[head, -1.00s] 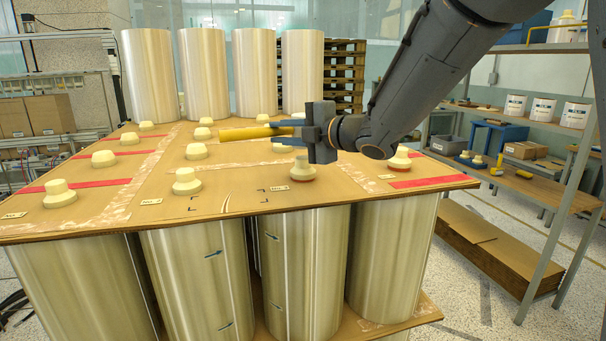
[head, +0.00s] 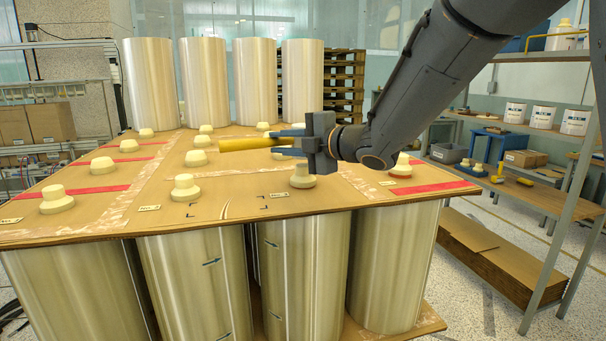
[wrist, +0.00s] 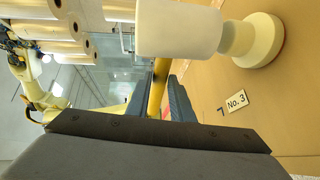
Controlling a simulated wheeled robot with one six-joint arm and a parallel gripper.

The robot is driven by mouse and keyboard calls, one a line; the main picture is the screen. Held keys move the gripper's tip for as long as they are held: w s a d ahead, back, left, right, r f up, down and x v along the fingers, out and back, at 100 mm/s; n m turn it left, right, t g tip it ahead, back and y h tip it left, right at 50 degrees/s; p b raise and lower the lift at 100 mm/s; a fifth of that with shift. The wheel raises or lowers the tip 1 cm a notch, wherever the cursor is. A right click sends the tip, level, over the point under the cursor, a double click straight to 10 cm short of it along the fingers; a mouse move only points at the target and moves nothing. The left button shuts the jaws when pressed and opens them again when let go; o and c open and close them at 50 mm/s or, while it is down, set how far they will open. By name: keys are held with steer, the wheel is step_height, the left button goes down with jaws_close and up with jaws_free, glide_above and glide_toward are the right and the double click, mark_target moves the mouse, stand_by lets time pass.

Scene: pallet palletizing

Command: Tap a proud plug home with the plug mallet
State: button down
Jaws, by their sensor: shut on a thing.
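My gripper (head: 290,143) is shut on the plug mallet and holds it above the cardboard top sheet. The mallet's yellow handle (head: 250,144) sticks out to the left between the fingers. In the wrist view the handle (wrist: 158,88) runs between the fingers to a white cylindrical head (wrist: 180,28). A cream stepped plug (wrist: 262,42) stands by the "No. 3" label (wrist: 236,100). The head overlaps this plug's narrow top in the picture; I cannot tell if they touch. In the head view, the third front plug (head: 302,177) stands just below my gripper.
More cream plugs stand on the top sheet (head: 240,205), including front ones at left (head: 57,200), centre left (head: 185,188) and right (head: 402,165). Tall film rolls (head: 205,80) stand at the back. A shelf rack (head: 550,195) with tubs and tools is at the right.

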step_height(320, 180, up, 3)
steer(key=shift+f+p, duration=0.1)
steer(key=shift+p, duration=0.7)
step_height(320, 180, down, 5)
steer(key=b, duration=0.4)
steer(key=shift+r, duration=0.2)
steer(key=shift+r+p, duration=1.4)
steer(key=shift+r, duration=0.8)
steer(key=shift+r+p, duration=1)
steer(key=shift+r, duration=0.5)
